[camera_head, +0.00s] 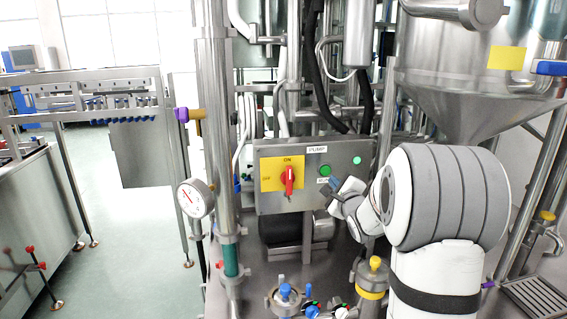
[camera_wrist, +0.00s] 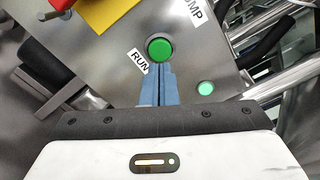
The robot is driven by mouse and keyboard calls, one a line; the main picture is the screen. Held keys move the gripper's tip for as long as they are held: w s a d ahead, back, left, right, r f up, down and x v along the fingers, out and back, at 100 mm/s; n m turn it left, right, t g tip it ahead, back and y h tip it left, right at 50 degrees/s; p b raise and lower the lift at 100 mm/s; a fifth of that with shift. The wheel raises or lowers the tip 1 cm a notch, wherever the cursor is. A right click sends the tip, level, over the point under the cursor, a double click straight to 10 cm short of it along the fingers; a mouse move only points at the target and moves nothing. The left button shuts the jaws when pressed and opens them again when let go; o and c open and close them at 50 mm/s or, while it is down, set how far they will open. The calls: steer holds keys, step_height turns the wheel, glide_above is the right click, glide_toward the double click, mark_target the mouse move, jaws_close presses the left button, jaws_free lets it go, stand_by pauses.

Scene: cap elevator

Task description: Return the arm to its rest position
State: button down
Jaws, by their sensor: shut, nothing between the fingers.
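My gripper (camera_head: 333,194) is in front of the pump control panel (camera_head: 267,207), at its lower right. In the wrist view its blue fingers (camera_wrist: 158,84) are together with nothing between them. Their tips are just below the green RUN button (camera_wrist: 159,49); I cannot tell whether they touch it. The button also shows in the head view (camera_head: 325,170). A small green lamp (camera_head: 357,160) beside it looks lit. My white and grey arm fills the right of the head view and hides what is behind it.
A red rotary switch (camera_head: 288,180) on a yellow plate is left of the button. A pressure gauge (camera_head: 194,198) and vertical pipe (camera_head: 216,110) stand further left. A steel hopper (camera_head: 475,90) hangs at upper right.

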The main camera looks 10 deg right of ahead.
steer(key=s+a+f+n+g, duration=0.2)
steer(key=s+a+n+g, duration=0.2)
steer(key=s+n, duration=0.4)
steer(key=s+a+f+n+g, duration=0.3)
steer(key=s+a+n+g, duration=0.2)
steer(key=s, duration=1.2)
steer(key=s+a+f+n+g, duration=0.2)
steer(key=s+a+n+g, duration=0.3)
steer(key=s+n, duration=0.6)
steer(key=s, duration=0.2)
steer(key=shift+s+f+g, duration=0.3)
steer(key=shift+s+f, duration=0.05)
steer(key=shift+f, duration=0.05)
